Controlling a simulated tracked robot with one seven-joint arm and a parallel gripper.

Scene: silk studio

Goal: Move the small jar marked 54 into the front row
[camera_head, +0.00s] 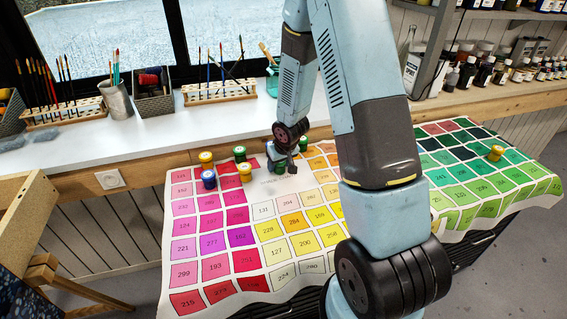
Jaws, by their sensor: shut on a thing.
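My gripper (281,161) is low over the far part of the printed colour-chart cloth (262,189), pointing down. It is shut on a small jar, mostly hidden by the gripper; a greenish bit shows at its lower edge. To its left stand several small jars close together: a yellow-lidded jar (206,159), a blue jar (209,180), a green-lidded jar (239,154) and another yellow-lidded jar (244,172). A green jar (303,144) stands just right of and behind my gripper. The number 54 cannot be read on any jar.
A lone yellow-lidded jar (496,153) stands far right on the green squares. Behind the cloth is a white counter (180,128) with brush racks (218,91) and a metal cup (117,101). Bottles line the right shelf. My arm hides the middle of the cloth.

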